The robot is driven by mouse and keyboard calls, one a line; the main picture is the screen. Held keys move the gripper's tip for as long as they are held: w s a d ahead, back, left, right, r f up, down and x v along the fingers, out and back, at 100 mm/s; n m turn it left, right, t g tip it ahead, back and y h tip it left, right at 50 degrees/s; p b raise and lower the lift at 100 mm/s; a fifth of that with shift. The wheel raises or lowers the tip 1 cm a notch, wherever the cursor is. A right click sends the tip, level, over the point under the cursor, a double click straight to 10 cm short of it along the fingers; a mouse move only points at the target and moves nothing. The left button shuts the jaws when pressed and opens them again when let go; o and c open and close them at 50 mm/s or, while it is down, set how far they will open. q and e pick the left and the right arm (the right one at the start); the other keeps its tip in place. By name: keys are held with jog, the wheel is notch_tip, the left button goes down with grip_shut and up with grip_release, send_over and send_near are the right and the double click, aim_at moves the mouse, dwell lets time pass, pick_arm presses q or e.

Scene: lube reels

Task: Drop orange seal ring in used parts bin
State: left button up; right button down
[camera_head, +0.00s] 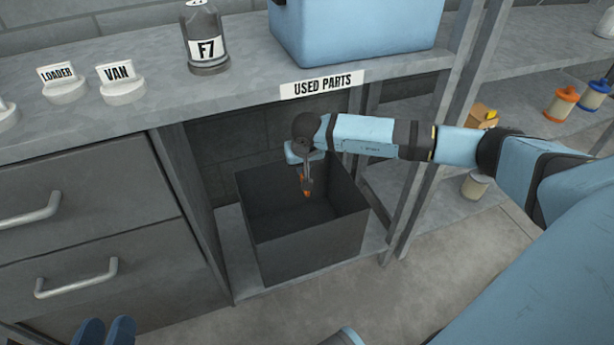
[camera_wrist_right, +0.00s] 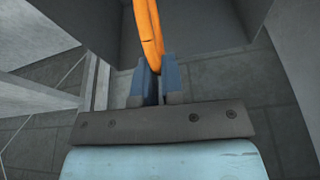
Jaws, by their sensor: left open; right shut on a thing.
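The orange seal ring (camera_wrist_right: 150,35) is held between the fingers of my right gripper (camera_wrist_right: 158,85), seen close up in the right wrist view. In the head view the ring (camera_head: 306,187) is a small orange piece at the tips of my right gripper (camera_head: 307,180), which points down over the opening of the used parts bin. The bin (camera_head: 310,245) is a dark grey open box on the low shelf under the USED PARTS label (camera_head: 322,84). My left gripper (camera_head: 103,331) shows only in part at the bottom left edge, with blue fingers.
The counter above carries LOADER (camera_head: 62,85) and VAN (camera_head: 121,85) labelled pieces, an F7 bottle (camera_head: 205,40) and a blue box (camera_head: 352,30). A shelf post (camera_head: 430,150) stands right of the bin. Drawers (camera_head: 90,215) are at left.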

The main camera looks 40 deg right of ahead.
pick_arm(q)
jog(key=shift+f, duration=0.25)
pick_arm(e)
jog(key=shift+w+d, duration=0.1)
jog(key=shift+w, duration=0.3)
jog(key=c, duration=1.2)
grip_release()
jog(key=shift+o, duration=0.2)
jog(key=shift+r, duration=0.1)
jog(key=p+v, duration=0.2)
jog(key=v, duration=0.4)
jog(key=shift+r, duration=0.1)
jog(key=shift+s+r+p, duration=0.2)
jog(key=shift+r+p, duration=0.2)
jog(key=shift+r, duration=0.2)
pick_arm(q)
jog(key=shift+t, duration=0.8)
notch_tip(320, 180, up, 4)
jog(key=shift+a+r, duration=0.15)
